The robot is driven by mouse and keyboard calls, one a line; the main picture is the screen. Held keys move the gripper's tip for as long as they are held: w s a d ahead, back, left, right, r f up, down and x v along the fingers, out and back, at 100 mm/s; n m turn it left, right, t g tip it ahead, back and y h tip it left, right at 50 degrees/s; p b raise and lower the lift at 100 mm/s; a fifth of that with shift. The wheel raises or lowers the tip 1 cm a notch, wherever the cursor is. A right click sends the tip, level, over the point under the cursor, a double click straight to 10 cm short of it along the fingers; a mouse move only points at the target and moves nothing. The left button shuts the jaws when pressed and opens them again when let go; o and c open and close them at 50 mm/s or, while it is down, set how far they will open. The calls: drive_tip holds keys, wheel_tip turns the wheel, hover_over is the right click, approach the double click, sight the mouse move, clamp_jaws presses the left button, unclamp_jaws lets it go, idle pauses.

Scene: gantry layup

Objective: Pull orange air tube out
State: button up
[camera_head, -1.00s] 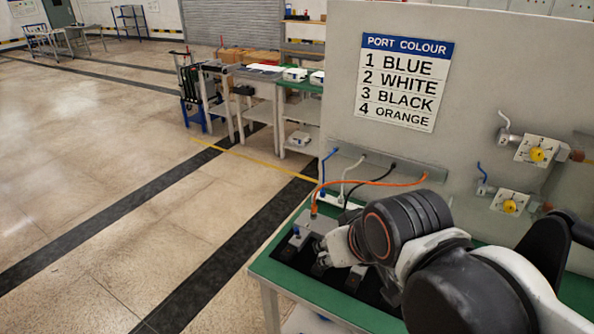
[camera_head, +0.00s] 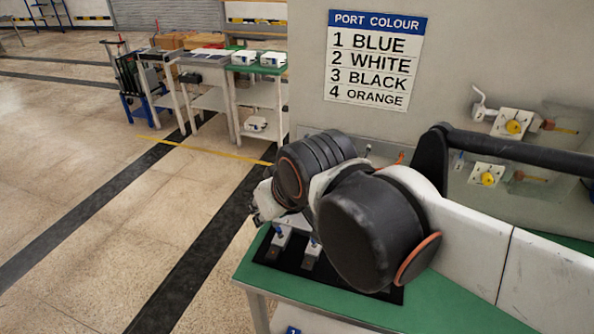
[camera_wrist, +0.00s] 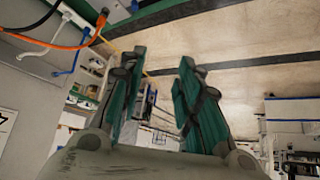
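The orange air tube (camera_wrist: 62,46) runs across the upper left of the wrist view, from the panel toward the top edge. In the head view only a short piece of the orange tube (camera_head: 400,158) shows behind my arm. My gripper (camera_wrist: 165,62) is open in the wrist view, with a clear gap between its dark green fingers and nothing seen in it. The orange tube is left of the left finger. In the head view the gripper (camera_head: 262,203) is partly hidden by my wrist, above the bench's left end. Whether the tube's far end is plugged in cannot be told.
A blue tube (camera_wrist: 68,70) and a black tube (camera_wrist: 38,24) lie near the orange one. Grey blocks (camera_head: 280,238) stand on a black mat on the green bench (camera_head: 430,310). A port colour sign (camera_head: 375,60) is on the panel. Floor left of the bench is clear.

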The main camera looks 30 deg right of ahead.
drive_tip(key=w+d+r+m+h, duration=0.15)
drive_tip(key=w+d, duration=0.25)
drive_tip(key=w, duration=0.6)
drive_tip(key=w+d+r+m, duration=0.15)
drive_tip(key=w+d, duration=0.25)
drive_tip(key=w, duration=0.6)
drive_tip(key=s+d+f+n+g+y+p, duration=0.1)
drive_tip(key=s+d+f+n+g+p, duration=0.15)
drive_tip(key=s+d+f, duration=0.65)
drive_tip(key=shift+m, duration=0.25)
drive_tip(key=b+x, duration=0.1)
drive_tip(key=x, duration=0.3)
drive_tip(key=a+b+x, duration=0.1)
drive_tip(key=b+x, duration=0.1)
drive_tip(key=x, duration=0.3)
drive_tip(key=a+b+x, duration=0.1)
drive_tip(key=x, duration=0.4)
drive_tip(key=shift+w, duration=0.4)
drive_tip(key=shift+r, duration=0.1)
clamp_jaws()
